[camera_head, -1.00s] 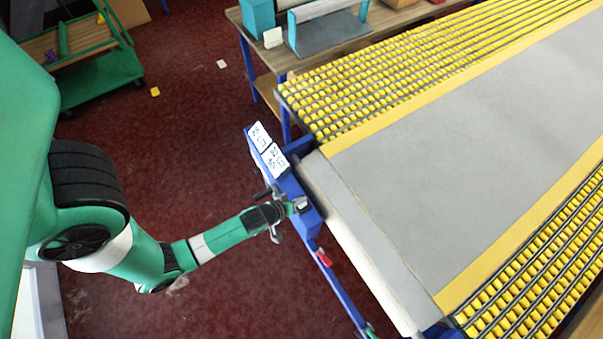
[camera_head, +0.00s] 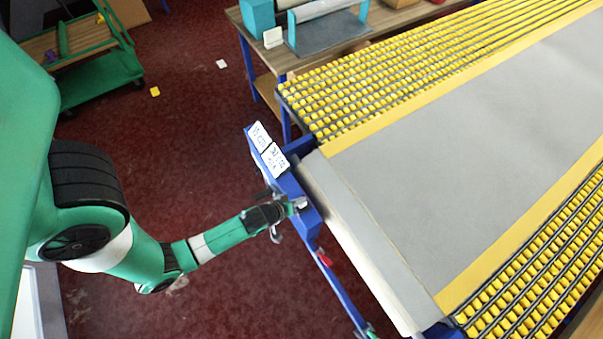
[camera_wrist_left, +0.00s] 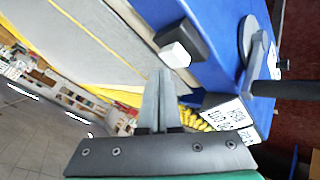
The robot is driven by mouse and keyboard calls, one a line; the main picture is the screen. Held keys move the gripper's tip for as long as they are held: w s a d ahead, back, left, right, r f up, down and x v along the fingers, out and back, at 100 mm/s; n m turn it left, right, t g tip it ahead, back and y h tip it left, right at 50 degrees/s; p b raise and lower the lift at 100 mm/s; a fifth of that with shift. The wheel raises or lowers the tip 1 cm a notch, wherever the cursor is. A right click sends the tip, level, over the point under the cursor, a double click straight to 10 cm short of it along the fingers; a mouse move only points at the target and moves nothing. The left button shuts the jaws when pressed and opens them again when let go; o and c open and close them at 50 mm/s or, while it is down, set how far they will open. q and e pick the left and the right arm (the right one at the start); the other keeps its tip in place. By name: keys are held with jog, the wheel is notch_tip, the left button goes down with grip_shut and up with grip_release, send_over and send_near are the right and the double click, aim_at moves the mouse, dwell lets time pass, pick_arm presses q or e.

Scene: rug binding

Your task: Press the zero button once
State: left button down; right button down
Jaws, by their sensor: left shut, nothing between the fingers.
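A white-capped button (camera_wrist_left: 176,54) on a dark base stands on the blue panel in the left wrist view. I can read no label that names it as the zero button. My left gripper (camera_wrist_left: 160,77) is shut and empty, its fingertips close to the button; I cannot tell whether they touch it. In the head view my left gripper (camera_head: 298,203) is at the blue end frame (camera_head: 308,217) and hides the button. My right gripper is in neither view.
Two white display plates (camera_head: 268,150) with dark marks sit on the blue frame. A dark-handled crank (camera_wrist_left: 262,85) is beside the button. A red part (camera_head: 324,258) is on the lower rail. The grey rug (camera_head: 450,140) lies between yellow roller rows. The red floor is mostly open.

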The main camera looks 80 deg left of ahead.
pick_arm(q)
jog(key=shift+f, duration=0.35)
jog(key=shift+f+b, duration=0.65)
jog(key=shift+b, duration=0.15)
dwell(0.4)
dwell(0.4)
jog(key=shift+r+p, duration=1.05)
jog(key=shift+r, duration=0.05)
notch_tip(320, 180, up, 5)
jog(key=p, duration=0.5)
